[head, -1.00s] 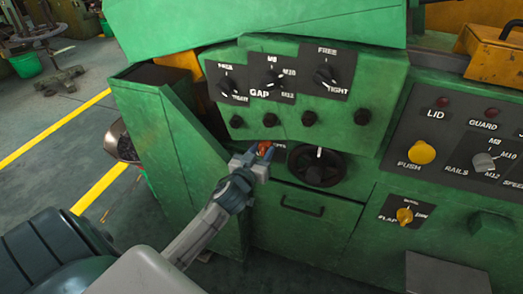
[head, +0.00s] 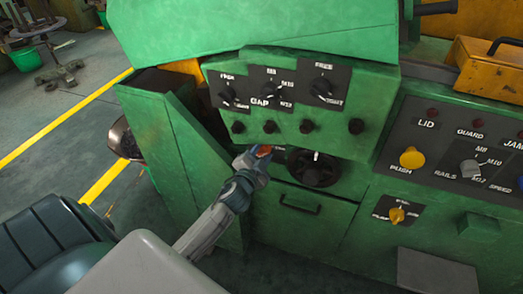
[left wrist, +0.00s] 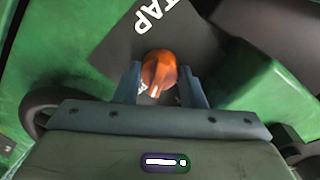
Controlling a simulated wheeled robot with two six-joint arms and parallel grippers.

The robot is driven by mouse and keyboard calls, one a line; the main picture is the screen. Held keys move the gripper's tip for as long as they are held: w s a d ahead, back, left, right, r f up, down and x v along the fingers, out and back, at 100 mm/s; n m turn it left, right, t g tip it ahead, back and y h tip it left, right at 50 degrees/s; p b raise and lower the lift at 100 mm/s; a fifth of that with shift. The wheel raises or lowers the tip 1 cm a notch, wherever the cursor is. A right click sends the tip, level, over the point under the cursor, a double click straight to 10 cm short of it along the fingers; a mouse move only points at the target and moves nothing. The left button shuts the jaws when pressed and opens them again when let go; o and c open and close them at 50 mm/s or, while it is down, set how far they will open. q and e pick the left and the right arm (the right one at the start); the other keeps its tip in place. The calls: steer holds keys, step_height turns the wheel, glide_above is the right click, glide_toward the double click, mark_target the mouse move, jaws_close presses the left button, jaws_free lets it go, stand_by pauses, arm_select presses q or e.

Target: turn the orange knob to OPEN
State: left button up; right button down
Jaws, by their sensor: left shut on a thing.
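The orange knob (head: 263,151) sits on the green machine's front, below a row of black knobs. In the left wrist view the orange knob (left wrist: 158,72) is round with a pale pointer line, in front of a dark plate (left wrist: 150,40) lettered "TAP". My left gripper (head: 257,158) is at the knob, and in the left wrist view its two fingers (left wrist: 160,88) stand on either side of it, shut on it. Most of the plate's lettering is hidden, and I see no OPEN mark. My right gripper is not in view.
A black handwheel (head: 314,169) is close to the right of the knob. Black knobs (head: 307,126) project above it. A green side cabinet (head: 165,140) stands to the left. A yellow PUSH button (head: 411,158) is farther right. Open floor lies at the left.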

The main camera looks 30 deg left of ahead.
arm_select(q)
steer(key=m+p, duration=0.1)
steer(key=m, duration=0.3)
steer(key=shift+d+r+p, duration=0.1)
steer(key=shift+p, duration=0.3)
steer(key=shift+m, duration=0.5)
steer(key=o, duration=1)
steer(key=shift+s, duration=0.1)
steer(key=b+v, duration=0.2)
steer(key=v, duration=0.8)
steer(key=shift+s+d, duration=0.25)
steer(key=shift+d, duration=0.05)
